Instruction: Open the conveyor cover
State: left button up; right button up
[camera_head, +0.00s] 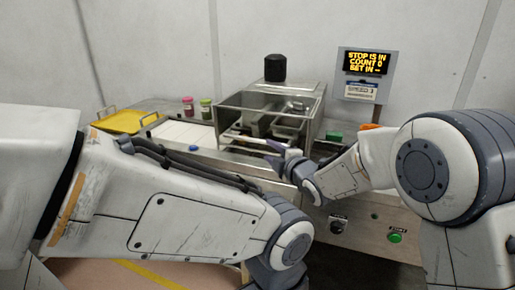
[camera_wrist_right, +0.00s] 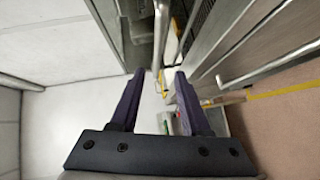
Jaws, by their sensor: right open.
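The conveyor cover (camera_head: 222,117) is a metal-framed box with see-through faces over the middle of the conveyor line. Metal parts show inside it. A pale bar (camera_head: 245,141) runs along its lower front. My right gripper (camera_head: 277,147) is at the cover's lower front edge, its purple fingers pointing left. In the right wrist view the gripper (camera_wrist_right: 157,76) is open, with a metal bar (camera_wrist_right: 160,38) beyond and between the fingertips. I cannot tell whether they touch. My left arm crosses the foreground; its gripper is out of sight.
A yellow tray (camera_head: 124,121) lies at the left end of the line. Red (camera_head: 188,105) and green (camera_head: 206,108) jars stand behind the belt. A display (camera_head: 367,63) stands at the back right. A green button (camera_head: 395,238) and a black knob (camera_head: 337,226) are on the front panel.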

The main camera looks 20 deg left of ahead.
aim_at(257, 141)
jog(key=shift+n, duration=0.3)
jog(key=p+x, duration=0.2)
jog(key=x, duration=0.8)
jog(key=shift+w+a+r, duration=0.1)
jog(key=shift+w+a, duration=0.15)
jog(key=shift+a, duration=0.1)
grip_shut()
dwell(0.8)
